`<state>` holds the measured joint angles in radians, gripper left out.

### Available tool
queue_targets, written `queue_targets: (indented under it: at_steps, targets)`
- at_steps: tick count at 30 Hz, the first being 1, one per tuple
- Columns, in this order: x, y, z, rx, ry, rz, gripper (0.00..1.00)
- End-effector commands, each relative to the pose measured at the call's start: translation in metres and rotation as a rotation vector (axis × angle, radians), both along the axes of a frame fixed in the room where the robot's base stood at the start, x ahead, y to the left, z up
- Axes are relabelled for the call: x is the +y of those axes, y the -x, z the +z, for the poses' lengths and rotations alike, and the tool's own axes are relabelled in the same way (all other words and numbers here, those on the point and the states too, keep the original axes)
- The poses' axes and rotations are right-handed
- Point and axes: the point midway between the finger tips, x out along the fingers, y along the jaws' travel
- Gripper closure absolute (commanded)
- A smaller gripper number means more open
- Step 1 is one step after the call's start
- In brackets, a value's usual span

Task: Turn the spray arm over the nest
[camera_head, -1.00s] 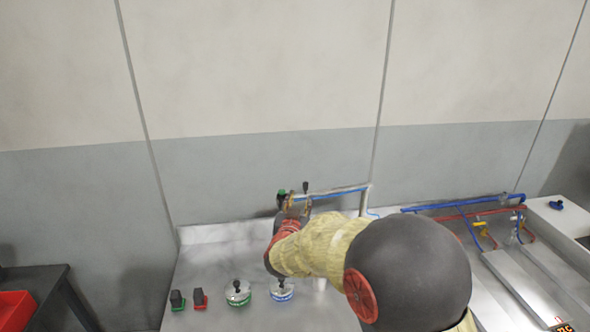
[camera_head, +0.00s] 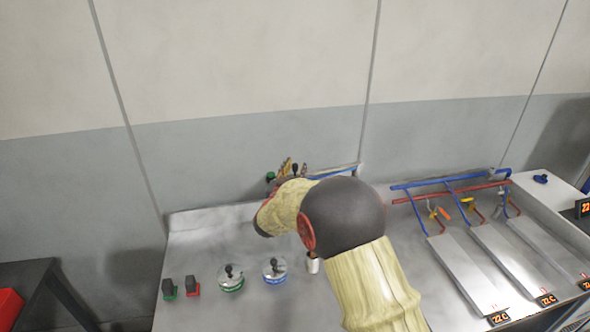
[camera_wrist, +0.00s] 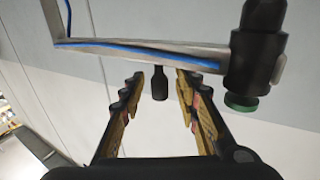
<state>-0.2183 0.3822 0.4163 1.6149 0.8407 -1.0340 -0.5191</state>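The spray arm (camera_wrist: 150,50) is a grey metal bar with a blue hose, crossing the upper part of the wrist view. At its right end is a black cylindrical head (camera_wrist: 257,50) with a green lower end. A small black peg (camera_wrist: 158,84) hangs below the bar. My gripper (camera_wrist: 160,78) is open, with its yellow-padded fingers either side of the peg; I cannot tell whether they touch it. In the head view my gripper (camera_head: 287,170) is at the back of the bench, and my arm hides part of the spray arm (camera_head: 335,172). I cannot make out the nest.
On the steel bench (camera_head: 200,240) stand a green-based lidded pot (camera_head: 231,278), a blue-based one (camera_head: 274,270), two dark blocks (camera_head: 180,288) and a white cup (camera_head: 312,264). Blue and red pipes (camera_head: 450,190) and sloping trays (camera_head: 465,275) are at the right. A wall stands close behind.

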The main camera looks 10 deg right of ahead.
Motion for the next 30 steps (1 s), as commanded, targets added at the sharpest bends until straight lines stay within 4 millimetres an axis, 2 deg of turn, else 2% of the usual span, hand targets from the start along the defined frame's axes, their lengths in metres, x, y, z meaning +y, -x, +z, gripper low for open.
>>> queue_targets:
  at_steps: [7, 24, 30]
  targets:
    - [-0.0002, -0.0008, 0.0006, 0.0, 0.0, 0.001, 0.68]
    - [0.0, -0.0006, 0.0005, 0.0, 0.0, 0.001, 1.0]
    - [0.0001, -0.0006, 0.0005, 0.0, 0.0, 0.001, 1.0]
